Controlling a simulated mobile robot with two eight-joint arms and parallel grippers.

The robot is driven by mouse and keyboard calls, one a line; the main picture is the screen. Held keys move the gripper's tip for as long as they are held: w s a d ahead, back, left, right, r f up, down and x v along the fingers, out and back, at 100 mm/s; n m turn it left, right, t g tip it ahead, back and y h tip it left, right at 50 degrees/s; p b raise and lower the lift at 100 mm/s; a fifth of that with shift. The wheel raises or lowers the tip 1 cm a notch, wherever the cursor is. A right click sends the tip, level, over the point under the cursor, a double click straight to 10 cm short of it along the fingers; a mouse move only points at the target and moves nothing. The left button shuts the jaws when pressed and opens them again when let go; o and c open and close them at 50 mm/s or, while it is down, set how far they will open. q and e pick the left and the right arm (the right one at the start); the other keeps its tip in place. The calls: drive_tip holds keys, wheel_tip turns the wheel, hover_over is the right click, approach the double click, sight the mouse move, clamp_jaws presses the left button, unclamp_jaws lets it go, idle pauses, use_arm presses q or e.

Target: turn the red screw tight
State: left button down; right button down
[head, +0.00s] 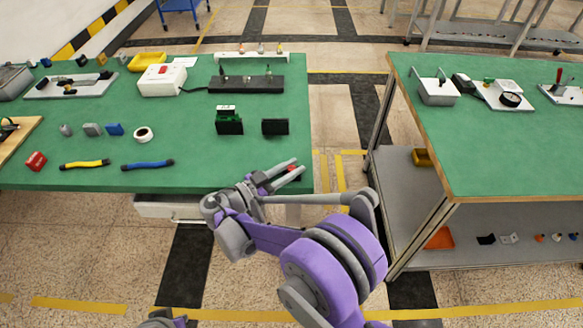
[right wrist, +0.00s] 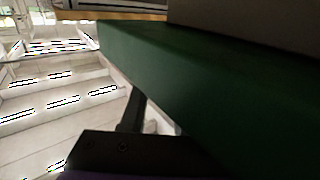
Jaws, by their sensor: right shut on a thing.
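A small red thing (head: 292,168), which looks like the red screw, shows at the front right corner of the left green table (head: 230,170). My right gripper (head: 285,172) reaches this corner from below right, and its two fingers lie on either side of the red thing. It is shut on it; the fingers hide most of it, so I cannot tell how deep it sits. In the right wrist view a dark finger (right wrist: 133,112) stands beside the dark green table edge (right wrist: 200,80), and the screw does not show.
Two dark blocks (head: 275,127) stand behind the gripper on the table. Blue-handled (head: 148,164) and yellow-handled (head: 84,164) tools lie along the front edge, near a red block (head: 36,161). An aisle separates this table from the right green table (head: 490,150).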

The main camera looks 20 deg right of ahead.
drive_tip(key=c, duration=0.6)
unclamp_jaws()
drive_tip(key=shift+c, duration=0.2)
drive_tip(key=shift+a, duration=0.1)
drive_tip(key=v, duration=1)
drive_tip(key=shift+s+a+p, duration=0.15)
drive_tip(key=shift+a+p, duration=0.15)
drive_tip(key=shift+p, duration=0.1)
